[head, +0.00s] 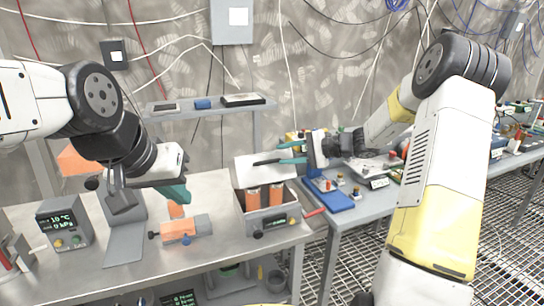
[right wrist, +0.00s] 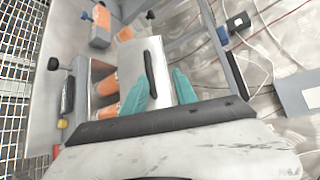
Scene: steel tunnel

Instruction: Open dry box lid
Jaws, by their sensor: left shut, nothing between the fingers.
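The dry box (head: 267,222) is a grey box on the left bench, with orange cylinders (head: 253,198) showing inside. Its pale lid (head: 245,169) stands raised at the back, with a dark bar handle (head: 267,162). My right gripper (head: 281,153) comes from the right, its teal fingers apart at the lid's handle. In the right wrist view the lid (right wrist: 130,62) and handle (right wrist: 150,70) lie ahead of the open fingers (right wrist: 160,88); contact cannot be told. My left gripper (head: 178,195) is shut and empty, above the bench left of the box.
An orange and grey clamp-like device (head: 180,231) lies left of the box. A display unit (head: 64,222) stands at the bench's left. A shelf (head: 205,108) is behind. A blue tray (head: 331,197) sits on the bench to the right. Cables hang along the wall.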

